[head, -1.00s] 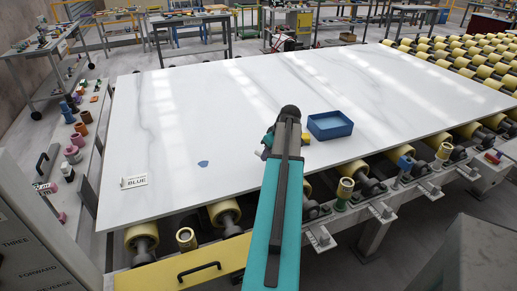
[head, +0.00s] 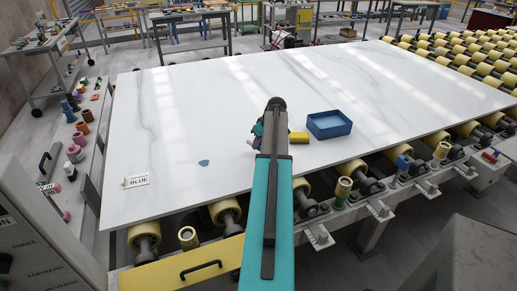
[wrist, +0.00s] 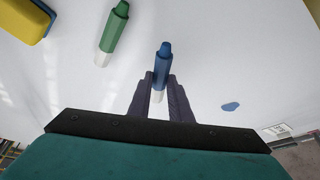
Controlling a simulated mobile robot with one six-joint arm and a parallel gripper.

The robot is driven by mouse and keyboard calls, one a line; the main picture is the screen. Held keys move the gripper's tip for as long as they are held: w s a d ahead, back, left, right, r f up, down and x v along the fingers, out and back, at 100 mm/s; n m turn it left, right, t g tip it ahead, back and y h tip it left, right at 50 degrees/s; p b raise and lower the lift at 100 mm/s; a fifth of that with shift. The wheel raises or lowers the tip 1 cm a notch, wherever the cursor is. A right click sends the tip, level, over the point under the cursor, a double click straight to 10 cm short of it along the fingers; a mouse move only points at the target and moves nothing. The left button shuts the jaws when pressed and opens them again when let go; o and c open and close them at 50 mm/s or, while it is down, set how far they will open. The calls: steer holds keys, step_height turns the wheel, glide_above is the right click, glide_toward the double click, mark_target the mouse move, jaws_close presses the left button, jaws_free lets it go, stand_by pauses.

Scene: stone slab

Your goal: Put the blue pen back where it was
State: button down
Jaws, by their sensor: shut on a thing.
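The blue pen (wrist: 162,66) shows in the wrist view between the fingertips of my gripper (wrist: 159,82), which is shut on it. Its blue cap points away and its white end lies between the fingers. A green pen (wrist: 114,30) lies on the slab to its left. A blue patch (wrist: 230,106) is to the right of the gripper; it also shows in the head view (head: 203,163).
On the white slab (head: 180,110) are a yellow block (head: 299,137), a blue tray (head: 329,125) to the right and a card reading BLUE (head: 136,181) at the left. Rollers line the slab's near edge. The slab between patch and card is clear.

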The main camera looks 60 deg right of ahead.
mark_target(259, 146)
steer(key=shift+f+p, duration=0.8)
steer(key=shift+f, duration=1)
steer(key=c, duration=1.6)
jaws_free()
steer(key=shift+r, duration=0.1)
steer(key=shift+b+v, duration=1.45)
steer(key=shift+v, duration=4.5)
steer(key=shift+s, duration=0.15)
